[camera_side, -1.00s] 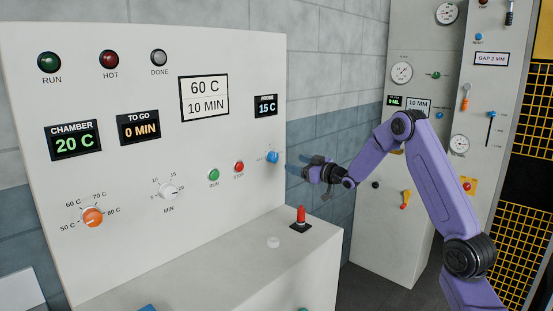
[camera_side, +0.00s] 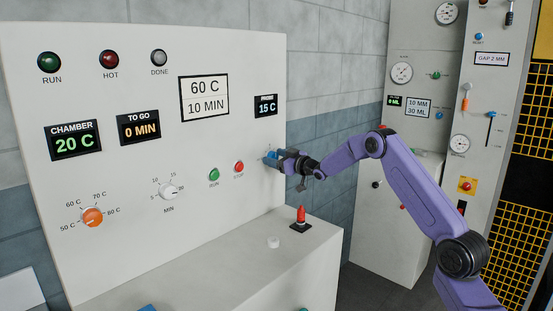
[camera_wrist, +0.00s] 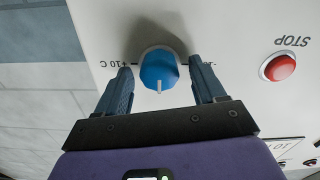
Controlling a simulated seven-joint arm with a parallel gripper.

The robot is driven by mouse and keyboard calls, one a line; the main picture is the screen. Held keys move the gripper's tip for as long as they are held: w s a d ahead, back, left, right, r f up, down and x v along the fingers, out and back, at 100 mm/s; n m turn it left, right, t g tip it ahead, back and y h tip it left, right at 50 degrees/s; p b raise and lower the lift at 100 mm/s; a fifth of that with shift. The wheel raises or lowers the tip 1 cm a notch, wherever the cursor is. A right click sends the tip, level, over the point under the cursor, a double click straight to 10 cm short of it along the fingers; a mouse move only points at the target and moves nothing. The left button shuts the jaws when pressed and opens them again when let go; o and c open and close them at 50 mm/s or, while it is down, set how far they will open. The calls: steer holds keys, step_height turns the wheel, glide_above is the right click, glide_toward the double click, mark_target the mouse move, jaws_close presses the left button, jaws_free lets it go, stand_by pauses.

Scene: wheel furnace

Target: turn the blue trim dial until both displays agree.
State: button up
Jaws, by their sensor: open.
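The blue trim dial (camera_wrist: 159,70) sits on the white panel, with its white pointer mark toward the bottom of the wrist view and "+10 C" lettering beside it. My gripper (camera_wrist: 165,82) is open, one finger on each side of the dial, with a gap visible on both sides. The chamber display (camera_side: 74,141) reads 20 C. The probe display (camera_side: 265,105) reads 15 C.
A red stop button (camera_wrist: 278,68) is near the dial; a green run button (camera_side: 214,175) is left of it. A red peg-like part (camera_side: 301,214) stands on the ledge below my gripper. An orange knob (camera_side: 92,217) and a white minute knob (camera_side: 169,191) are farther left.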

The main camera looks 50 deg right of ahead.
steer(key=c, duration=1)
steer(key=shift+c, duration=0.2)
steer(key=shift+m, duration=0.3)
steer(key=m, duration=0.3)
steer(key=shift+m, duration=0.3)
steer(key=shift+d+m, duration=0.1)
steer(key=shift+m, duration=2.1)
steer(key=o, duration=1)
